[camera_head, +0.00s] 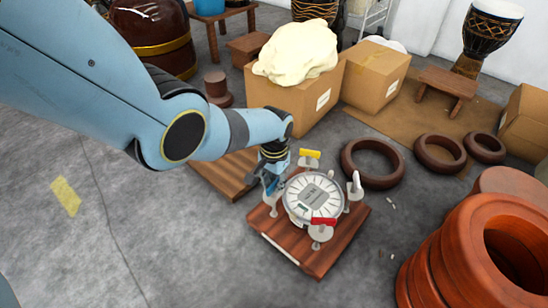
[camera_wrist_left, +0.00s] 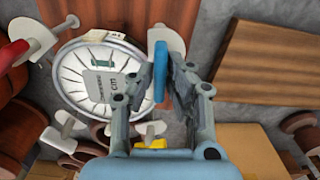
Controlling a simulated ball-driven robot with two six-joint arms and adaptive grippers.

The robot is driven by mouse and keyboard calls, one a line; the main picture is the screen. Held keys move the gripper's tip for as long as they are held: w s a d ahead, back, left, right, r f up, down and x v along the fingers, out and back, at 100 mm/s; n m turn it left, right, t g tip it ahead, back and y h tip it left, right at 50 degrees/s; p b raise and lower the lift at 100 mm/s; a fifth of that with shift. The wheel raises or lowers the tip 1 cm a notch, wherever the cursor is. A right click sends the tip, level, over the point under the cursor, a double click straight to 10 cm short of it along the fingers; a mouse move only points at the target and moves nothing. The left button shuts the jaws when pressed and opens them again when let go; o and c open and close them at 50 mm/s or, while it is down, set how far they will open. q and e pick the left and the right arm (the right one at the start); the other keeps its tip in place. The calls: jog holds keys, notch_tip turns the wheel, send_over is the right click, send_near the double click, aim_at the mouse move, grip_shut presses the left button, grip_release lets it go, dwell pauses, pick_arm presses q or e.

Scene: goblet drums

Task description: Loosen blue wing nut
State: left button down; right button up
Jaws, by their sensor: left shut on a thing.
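A round drum-tuning gauge (camera_head: 300,212) with a pale dial sits on a reddish wooden board (camera_head: 320,262). Wing nuts stand around its rim: yellow (camera_head: 309,153) at the back, red (camera_head: 323,221) at the front, white (camera_head: 357,182) at the right. My left gripper (camera_head: 271,188) is at the gauge's left side and hides most of the blue wing nut in the head view. In the left wrist view the blue wing nut (camera_wrist_left: 160,72) stands between the fingers, and the gripper is shut on it. My right gripper is not in view.
Cardboard boxes (camera_head: 292,108) stand behind the board, one with a pale wrapped bundle (camera_head: 298,50) on top. Dark rings (camera_head: 372,163) lie to the right. Large reddish-brown turned wooden pieces (camera_head: 450,262) stand at the front right.

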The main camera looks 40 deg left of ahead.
aim_at(274, 183)
pick_arm(q)
jog(key=n, duration=0.3)
jog(key=shift+n, duration=1.4)
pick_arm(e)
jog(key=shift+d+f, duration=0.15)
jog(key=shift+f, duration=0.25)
pick_arm(q)
jog(key=shift+n, duration=0.3)
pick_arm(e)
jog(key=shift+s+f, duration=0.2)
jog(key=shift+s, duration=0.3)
pick_arm(q)
jog(key=c, duration=1.3)
grip_release()
jog(key=shift+c, duration=0.2)
jog(key=shift+r, duration=0.6)
notch_tip(274, 183, up, 11)
jog(key=shift+f, duration=0.15)
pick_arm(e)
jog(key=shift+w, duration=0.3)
